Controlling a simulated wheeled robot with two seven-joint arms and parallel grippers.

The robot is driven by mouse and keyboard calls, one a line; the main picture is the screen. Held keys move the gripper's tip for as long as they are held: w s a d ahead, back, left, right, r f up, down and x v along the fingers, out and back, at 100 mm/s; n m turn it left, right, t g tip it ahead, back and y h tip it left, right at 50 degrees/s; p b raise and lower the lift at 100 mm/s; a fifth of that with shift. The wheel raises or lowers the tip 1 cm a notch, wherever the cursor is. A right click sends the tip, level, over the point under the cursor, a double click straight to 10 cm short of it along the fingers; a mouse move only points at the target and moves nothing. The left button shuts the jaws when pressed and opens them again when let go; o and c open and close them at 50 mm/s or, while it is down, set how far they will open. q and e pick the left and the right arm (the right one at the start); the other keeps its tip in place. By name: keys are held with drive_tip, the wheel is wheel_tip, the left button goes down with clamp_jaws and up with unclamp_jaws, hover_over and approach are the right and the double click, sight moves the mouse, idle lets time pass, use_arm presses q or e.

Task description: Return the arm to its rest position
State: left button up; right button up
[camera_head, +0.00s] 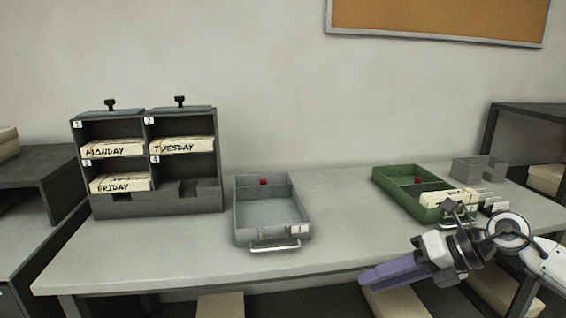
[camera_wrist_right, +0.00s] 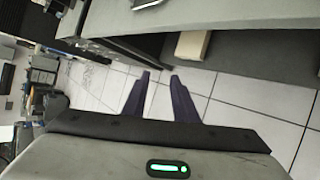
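My right gripper (camera_head: 366,282) is in front of the table's front edge, at the lower right of the head view, with its purple fingers pointing left. In the right wrist view its two dark fingers (camera_wrist_right: 160,74) stand apart with only floor tiles between them, so it is open and empty. The right arm (camera_head: 510,232) comes in from the right edge, in front of the green tray (camera_head: 395,190). My left gripper is not in view.
On the table (camera_head: 340,207), a dark rack (camera_head: 160,203) holds card stacks marked MONDAY, TUESDAY and FRIDAY. A grey tray (camera_head: 272,226) stands mid-table. The green tray holds a card stack (camera_head: 450,199). Small grey holders (camera_head: 470,169) stand behind it. Boxes lie under the table.

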drive_tip(key=s+a+f+m+t+y, duration=0.1)
drive_tip(key=s+a+m+t+y, duration=0.15)
drive_tip(key=a+m, duration=0.35)
drive_tip(key=s+a+f+m+t+y, duration=0.1)
drive_tip(key=s+a+m+t+y, duration=0.2)
drive_tip(key=a, duration=0.5)
drive_tip(key=s+d+f+m+t+h, duration=0.25)
drive_tip(key=f+m+h, duration=0.25)
drive_tip(key=f+m, duration=0.35)
drive_tip(key=s+d+f+m+t+h, duration=0.1)
drive_tip(key=d+f+m+t+h, duration=0.25)
drive_tip(key=f+m, duration=0.5)
drive_tip(key=s+d+f+m+g+h, duration=0.1)
drive_tip(key=s+f+m+g+h, duration=0.1)
drive_tip(key=s+f, duration=0.4)
drive_tip(key=s+d+f+m+g+h, duration=0.2)
drive_tip(key=s+f+m+g, duration=0.3)
drive_tip(key=s, duration=0.6)
wheel_tip(320, 180, down, 3)
drive_tip(key=shift+s+d+r+m, duration=0.2)
drive_tip(key=shift+s+d+m, duration=0.1)
drive_tip(key=shift+m, duration=0.9)
